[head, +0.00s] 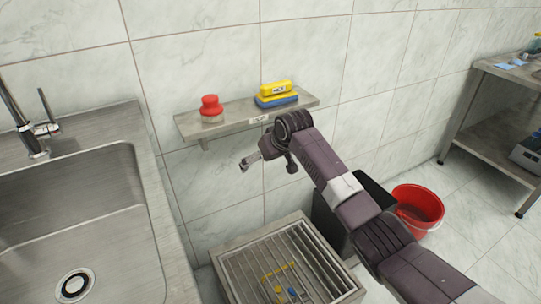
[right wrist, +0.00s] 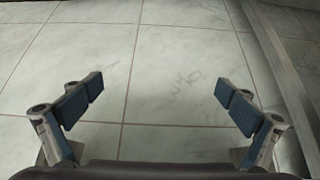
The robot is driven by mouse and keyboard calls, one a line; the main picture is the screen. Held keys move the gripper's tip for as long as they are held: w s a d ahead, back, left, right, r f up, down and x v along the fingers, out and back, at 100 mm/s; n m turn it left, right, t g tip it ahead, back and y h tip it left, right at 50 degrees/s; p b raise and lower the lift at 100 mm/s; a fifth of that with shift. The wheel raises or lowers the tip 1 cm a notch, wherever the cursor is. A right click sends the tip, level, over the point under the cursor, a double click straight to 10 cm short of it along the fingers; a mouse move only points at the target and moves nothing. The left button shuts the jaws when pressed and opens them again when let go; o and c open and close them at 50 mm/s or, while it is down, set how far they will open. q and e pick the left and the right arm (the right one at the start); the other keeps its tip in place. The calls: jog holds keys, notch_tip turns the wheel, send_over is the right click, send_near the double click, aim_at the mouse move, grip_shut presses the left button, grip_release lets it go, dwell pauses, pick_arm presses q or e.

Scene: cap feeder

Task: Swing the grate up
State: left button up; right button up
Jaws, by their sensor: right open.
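The grate (head: 249,262), a set of parallel metal bars, lies over a square steel basin (head: 353,291) on the floor side of the sink. It looks flat. Small yellow and blue items show between its bars. My right gripper (head: 246,163) is up near the wall, above and behind the grate and apart from it. In the right wrist view my right gripper (right wrist: 166,103) is open, its blue pads wide apart with only wall tiles and floor between them. My left gripper is not in view.
A steel sink (head: 120,235) stands left. A black bin (head: 373,190) and red bucket (head: 418,205) stand right, partly behind my arm.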

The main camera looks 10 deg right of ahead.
jog(key=shift+v, duration=2.9)
jog(key=shift+d, duration=0.1)
